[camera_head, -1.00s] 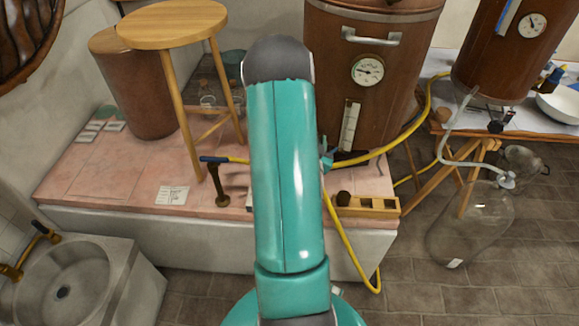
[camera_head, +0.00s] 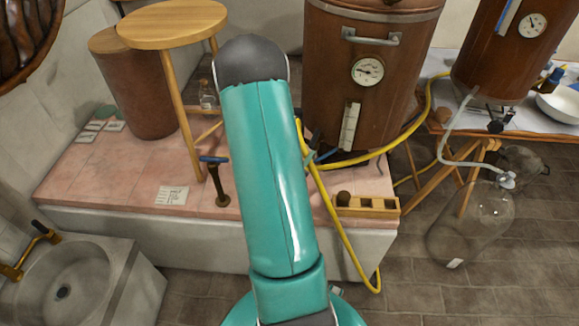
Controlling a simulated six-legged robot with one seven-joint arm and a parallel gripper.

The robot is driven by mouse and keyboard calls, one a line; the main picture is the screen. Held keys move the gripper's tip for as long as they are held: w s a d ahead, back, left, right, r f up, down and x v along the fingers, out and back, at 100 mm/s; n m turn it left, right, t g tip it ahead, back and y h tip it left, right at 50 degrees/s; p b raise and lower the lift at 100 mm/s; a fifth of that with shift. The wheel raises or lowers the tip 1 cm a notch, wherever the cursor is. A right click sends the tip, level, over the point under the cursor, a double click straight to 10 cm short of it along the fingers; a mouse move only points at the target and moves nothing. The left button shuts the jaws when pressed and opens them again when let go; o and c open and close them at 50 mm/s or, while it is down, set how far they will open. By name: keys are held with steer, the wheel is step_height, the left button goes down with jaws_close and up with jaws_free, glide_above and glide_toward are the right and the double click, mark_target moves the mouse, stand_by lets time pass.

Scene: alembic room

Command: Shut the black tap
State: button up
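A small black tap (camera_head: 495,126) sits low on the front of the copper-brown vat (camera_head: 495,60) at the right. A pale hose (camera_head: 447,140) runs near it. Its handle is too small for me to tell its position. A second tap-like fitting with a blue lever (camera_head: 327,155) shows at the foot of the middle vat (camera_head: 366,105), just right of my arm. My teal arm fills the middle of the view, left of both. My gripper is not visible, so I cannot tell what it is near.
A pink-tiled ledge (camera_head: 110,170) carries a wooden stool (camera_head: 172,25), a brown barrel (camera_head: 135,90) and a brass post with a blue handle (camera_head: 215,180). A yellow hose (camera_head: 350,245) hangs over the edge. A glass carboy (camera_head: 470,235) stands on the floor at right; a stone basin (camera_head: 70,285) is lower left.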

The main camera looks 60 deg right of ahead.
steer(key=a, duration=0.6)
steer(key=shift+a, duration=0.4)
